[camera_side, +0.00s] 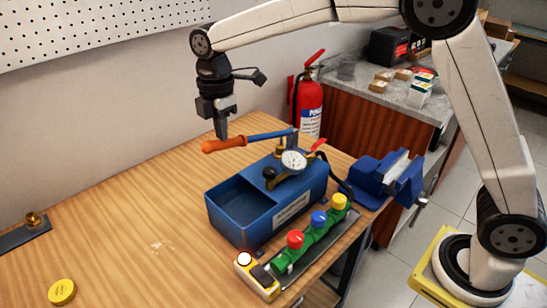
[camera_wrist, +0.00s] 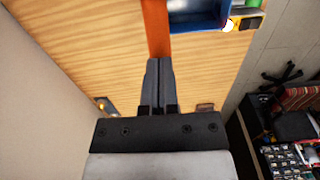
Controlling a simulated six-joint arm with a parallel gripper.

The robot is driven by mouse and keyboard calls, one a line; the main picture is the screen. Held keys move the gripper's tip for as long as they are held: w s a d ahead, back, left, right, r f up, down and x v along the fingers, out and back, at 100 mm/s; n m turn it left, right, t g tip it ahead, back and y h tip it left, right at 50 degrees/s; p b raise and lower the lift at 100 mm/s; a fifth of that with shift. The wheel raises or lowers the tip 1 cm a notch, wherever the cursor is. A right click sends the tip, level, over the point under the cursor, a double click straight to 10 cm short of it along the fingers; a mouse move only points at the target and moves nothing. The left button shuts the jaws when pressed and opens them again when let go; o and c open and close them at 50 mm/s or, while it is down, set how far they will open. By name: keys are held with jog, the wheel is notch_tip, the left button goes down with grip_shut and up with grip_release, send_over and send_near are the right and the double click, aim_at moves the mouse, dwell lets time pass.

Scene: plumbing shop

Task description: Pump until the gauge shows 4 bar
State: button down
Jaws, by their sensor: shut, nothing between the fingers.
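A blue hand pump (camera_side: 270,195) with an open trough stands on the wooden table. A round white gauge (camera_side: 294,160) sits on top of it; its reading is too small to tell. The pump lever (camera_side: 268,135) is blue with an orange grip (camera_side: 224,144) and slopes slightly down to the left. My gripper (camera_side: 221,136) is shut and empty, pointing down at the orange grip. In the wrist view, the shut fingers (camera_wrist: 157,66) lie in line with the orange grip (camera_wrist: 155,35). I cannot tell whether they touch it.
A strip with yellow, blue and red knobs (camera_side: 318,228) and a yellow box with a white button (camera_side: 256,272) lie in front of the pump. A blue vise (camera_side: 388,177) is at the right edge. The table's left is mostly clear.

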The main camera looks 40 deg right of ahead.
jog(key=shift+a+f, duration=0.65)
jog(key=shift+f, duration=3.65)
jog(key=r, duration=0.4)
jog(key=d+r, duration=0.1)
jog(key=r, duration=0.3)
jog(key=d+r, duration=0.1)
jog(key=r, duration=0.3)
jog(key=shift+r, duration=0.35)
jog(key=shift+a+f, duration=1.05)
jog(key=shift+f, duration=5.45)
jog(key=r, duration=0.4)
jog(key=d+r, duration=0.1)
jog(key=r, duration=0.3)
jog(key=d+r, duration=0.1)
jog(key=r, duration=0.4)
